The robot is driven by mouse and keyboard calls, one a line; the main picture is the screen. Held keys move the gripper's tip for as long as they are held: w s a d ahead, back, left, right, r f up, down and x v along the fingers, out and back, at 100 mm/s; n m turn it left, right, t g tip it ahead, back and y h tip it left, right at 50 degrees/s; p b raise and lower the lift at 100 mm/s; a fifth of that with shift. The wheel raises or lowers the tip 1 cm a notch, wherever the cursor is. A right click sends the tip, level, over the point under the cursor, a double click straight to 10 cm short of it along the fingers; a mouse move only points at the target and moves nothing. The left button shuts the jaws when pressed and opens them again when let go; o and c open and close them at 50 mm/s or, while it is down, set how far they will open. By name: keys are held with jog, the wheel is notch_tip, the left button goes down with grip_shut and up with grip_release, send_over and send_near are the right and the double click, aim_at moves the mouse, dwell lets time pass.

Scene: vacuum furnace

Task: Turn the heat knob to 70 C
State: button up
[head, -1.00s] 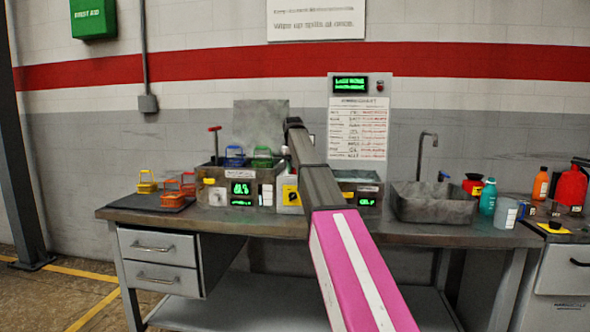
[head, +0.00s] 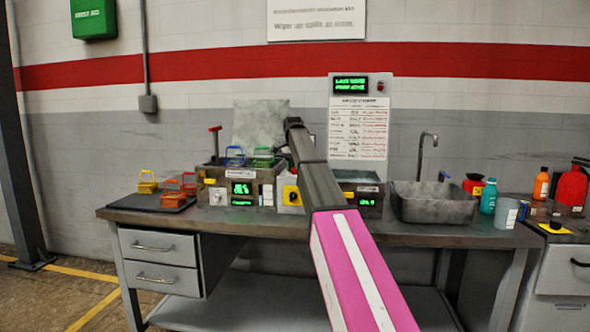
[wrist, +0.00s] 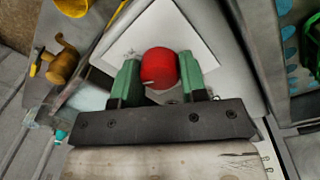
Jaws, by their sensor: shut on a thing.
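A round red knob (wrist: 160,66) with a small pale mark near its lower left edge stands on a white plate (wrist: 110,58) in the wrist view. My gripper (wrist: 159,74) has its two green fingers on either side of the knob and is shut on it. Fine dial marks on the plate are too blurred to read.
A yellow switch plate (head: 291,195) sits just left of my arm. Green (head: 262,160) and blue (head: 235,158) baskets are at the left bath. A sink (head: 430,205) is to the right.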

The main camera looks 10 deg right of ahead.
jog(key=m, duration=0.4)
jog(key=shift+m, duration=0.3)
jog(key=shift+w+m, duration=0.1)
jog(key=shift+m, duration=1.4)
jog(key=o, duration=0.9)
